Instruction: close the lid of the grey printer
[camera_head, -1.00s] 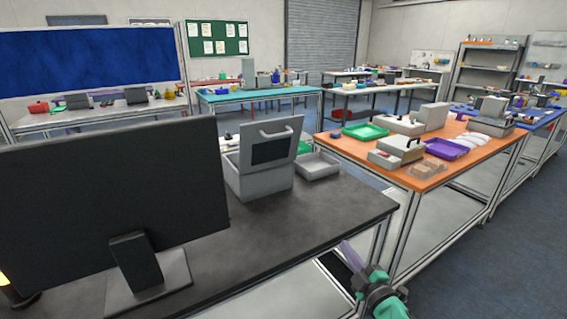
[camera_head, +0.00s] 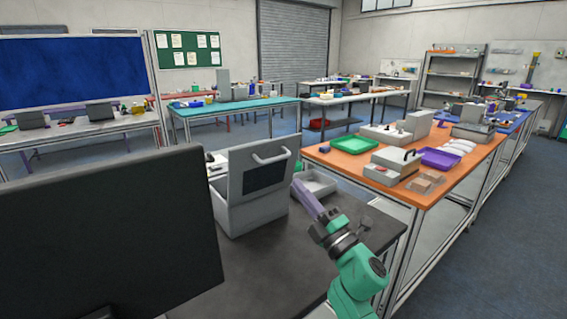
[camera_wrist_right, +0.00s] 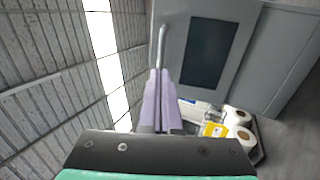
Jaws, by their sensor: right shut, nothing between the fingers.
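The grey printer (camera_head: 248,212) stands on the dark desk with its lid (camera_head: 276,155) raised, nearly upright. The lid has a dark window and a handle (camera_head: 272,157) near its top edge. In the right wrist view the lid (camera_wrist_right: 250,22) fills the upper right, with the dark window (camera_wrist_right: 205,52) and the handle (camera_wrist_right: 162,48) just beyond my fingertips. My right gripper (camera_head: 299,187) is shut and empty, its purple fingers pointing up beside the lid's right side. It also shows in the wrist view (camera_wrist_right: 159,75). I cannot tell whether it touches the lid. My left gripper is out of view.
A monitor (camera_head: 110,235) blocks the left foreground. A grey tray (camera_head: 322,183) sits right of the printer; white rolls (camera_wrist_right: 238,117) and a yellow item (camera_wrist_right: 214,130) show in the wrist view. An orange table (camera_head: 440,195) with trays and boxes stands to the right.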

